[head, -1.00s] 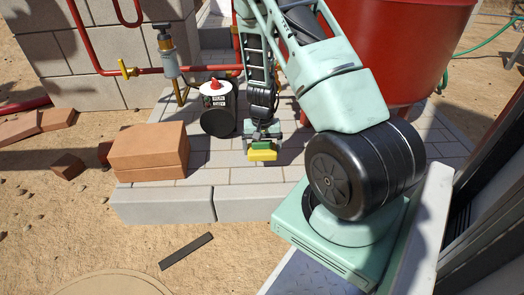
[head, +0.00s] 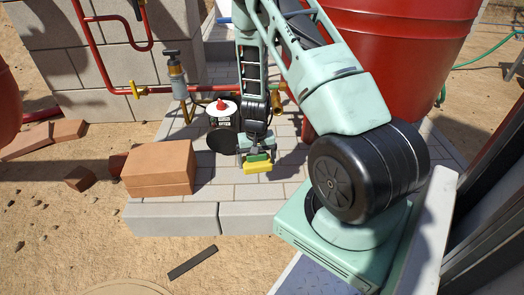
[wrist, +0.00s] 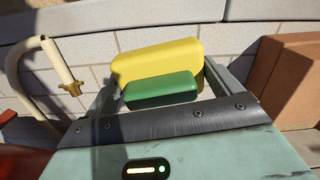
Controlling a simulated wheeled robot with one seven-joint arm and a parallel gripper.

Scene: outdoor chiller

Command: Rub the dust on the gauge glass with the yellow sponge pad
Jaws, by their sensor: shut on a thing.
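The yellow sponge pad (head: 258,168) has a green block (head: 258,157) on its back. My gripper (head: 257,155) is shut on it and holds it out in front of the robot, over the paved slab. In the wrist view the yellow pad (wrist: 158,60) lies beyond the green block (wrist: 160,90), between the two fingers. I cannot make out a gauge glass or dust in either view.
Orange-brown bricks (head: 158,170) are stacked left of my gripper. Red pipes (head: 112,87) run along the block wall (head: 58,60). A large red tub (head: 400,60) is at right.

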